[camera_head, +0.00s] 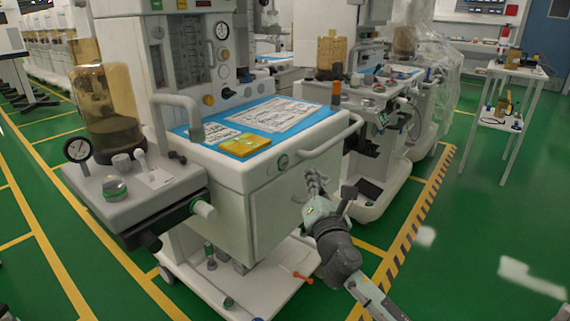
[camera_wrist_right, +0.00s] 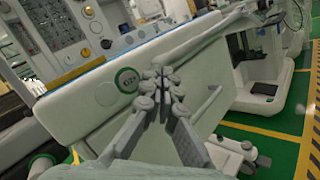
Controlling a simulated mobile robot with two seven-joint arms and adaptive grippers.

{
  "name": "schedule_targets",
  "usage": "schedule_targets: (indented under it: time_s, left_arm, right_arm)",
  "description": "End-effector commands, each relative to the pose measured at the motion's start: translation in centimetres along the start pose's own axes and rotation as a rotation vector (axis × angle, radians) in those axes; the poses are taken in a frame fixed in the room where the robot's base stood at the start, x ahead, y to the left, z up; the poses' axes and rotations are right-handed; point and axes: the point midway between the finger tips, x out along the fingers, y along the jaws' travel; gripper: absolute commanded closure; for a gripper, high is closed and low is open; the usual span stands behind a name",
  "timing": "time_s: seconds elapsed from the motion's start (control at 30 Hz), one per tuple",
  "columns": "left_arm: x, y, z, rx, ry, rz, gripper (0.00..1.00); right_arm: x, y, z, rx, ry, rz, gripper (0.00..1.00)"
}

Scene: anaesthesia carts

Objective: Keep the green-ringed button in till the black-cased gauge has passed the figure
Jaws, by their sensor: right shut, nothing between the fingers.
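The green-ringed button (camera_head: 283,161) sits on the upper front face of the white cart. In the right wrist view it (camera_wrist_right: 127,80) is a green ring around a pale centre with dark marks. My right gripper (camera_head: 314,181) is shut and empty, below and right of the button in the head view. In the wrist view its fingertips (camera_wrist_right: 168,80) are right of the ring, apart from it. My left gripper is out of view.
A yellow box (camera_head: 245,146) and papers lie on the cart's blue top. A grey handle rail (camera_head: 335,138) juts from the cart's right front.

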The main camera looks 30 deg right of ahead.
Motion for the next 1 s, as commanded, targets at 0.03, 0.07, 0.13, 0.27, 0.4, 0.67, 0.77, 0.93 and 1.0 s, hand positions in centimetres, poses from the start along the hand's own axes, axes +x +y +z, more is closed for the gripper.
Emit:
schedule_targets:
  time_s: [0.03, 0.07, 0.13, 0.27, 0.4, 0.67, 0.77, 0.93, 1.0]
  left_arm:
    - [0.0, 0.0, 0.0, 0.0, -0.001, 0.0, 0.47]
    - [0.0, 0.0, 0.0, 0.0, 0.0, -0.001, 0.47]
    - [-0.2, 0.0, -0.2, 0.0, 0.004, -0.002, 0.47]
    - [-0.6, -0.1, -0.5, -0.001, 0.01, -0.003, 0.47]
    - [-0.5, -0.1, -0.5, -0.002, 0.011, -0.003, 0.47]
    - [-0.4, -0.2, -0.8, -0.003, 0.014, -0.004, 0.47]
    - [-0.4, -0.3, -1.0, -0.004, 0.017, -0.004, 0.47]
    - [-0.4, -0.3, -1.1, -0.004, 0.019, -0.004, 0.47]
    - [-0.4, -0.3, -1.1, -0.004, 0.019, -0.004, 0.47]
  right_arm:
    - [0.6, 0.4, -0.4, 0.003, -0.002, 0.0, 1.0]
    - [0.9, 0.6, -0.6, 0.003, -0.001, 0.001, 1.0]
    - [1.5, 1.1, -1.0, 0.002, -0.001, 0.001, 1.0]
    - [2.5, 1.8, -1.8, 0.001, 0.0, -0.001, 1.0]
    - [3.1, 2.2, -2.2, 0.0, 0.0, -0.001, 1.0]
    - [3.3, 2.4, -2.4, 0.0, 0.0, -0.001, 1.0]
    - [3.3, 2.4, -2.4, 0.0, 0.0, -0.001, 1.0]
    - [3.3, 2.4, -2.4, 0.0, 0.0, -0.001, 1.0]
    - [3.3, 2.4, -2.4, 0.0, 0.0, 0.0, 1.0]
